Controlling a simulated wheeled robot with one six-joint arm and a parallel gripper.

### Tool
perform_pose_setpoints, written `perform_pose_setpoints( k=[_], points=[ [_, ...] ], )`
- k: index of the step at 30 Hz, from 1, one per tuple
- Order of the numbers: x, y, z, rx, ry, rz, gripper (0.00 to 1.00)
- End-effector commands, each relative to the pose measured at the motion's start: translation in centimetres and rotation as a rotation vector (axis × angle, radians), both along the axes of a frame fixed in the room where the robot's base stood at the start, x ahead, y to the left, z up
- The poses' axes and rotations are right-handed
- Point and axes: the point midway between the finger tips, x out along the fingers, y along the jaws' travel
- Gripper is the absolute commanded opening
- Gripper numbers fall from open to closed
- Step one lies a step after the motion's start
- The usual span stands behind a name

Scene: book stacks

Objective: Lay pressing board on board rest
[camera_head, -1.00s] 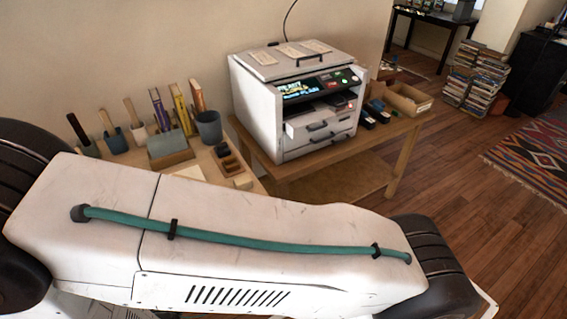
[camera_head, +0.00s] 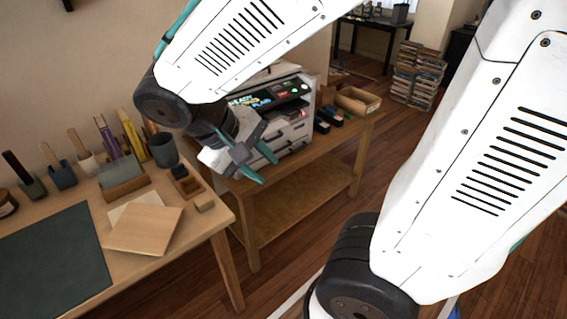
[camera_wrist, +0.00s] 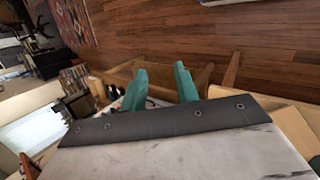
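The pressing board appears to be the thin pale wooden square (camera_head: 145,230) near the right end of the workbench in the head view. It lies slightly askew, partly over a paler flat piece (camera_head: 122,207); I cannot tell whether that piece is the board rest. My gripper (camera_head: 257,167) is in the air to the right of the board, in front of the printer. Its teal fingers stand apart with nothing between them. They also show in the wrist view (camera_wrist: 161,86). A pale wooden surface at the wrist view's right edge may be the board.
A dark green mat (camera_head: 50,260) covers the workbench's left part. Tool holders, books and a grey cup (camera_head: 163,150) line its back. A small wooden tray (camera_head: 186,183) and block are near its right end. The printer (camera_head: 290,115) stands on a separate table.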

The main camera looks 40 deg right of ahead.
Motion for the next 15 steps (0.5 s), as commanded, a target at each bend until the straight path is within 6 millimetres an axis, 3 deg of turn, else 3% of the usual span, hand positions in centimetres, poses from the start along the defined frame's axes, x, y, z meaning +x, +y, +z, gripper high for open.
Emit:
perform_pose_setpoints(
  k=[6, 15],
  points=[
    [-4.7, -0.5, 2.7, 0.335, -0.127, -0.067, 0.31],
    [-7.1, 0.6, 4.5, 0.547, -0.288, -0.041, 0.31]
  ],
)
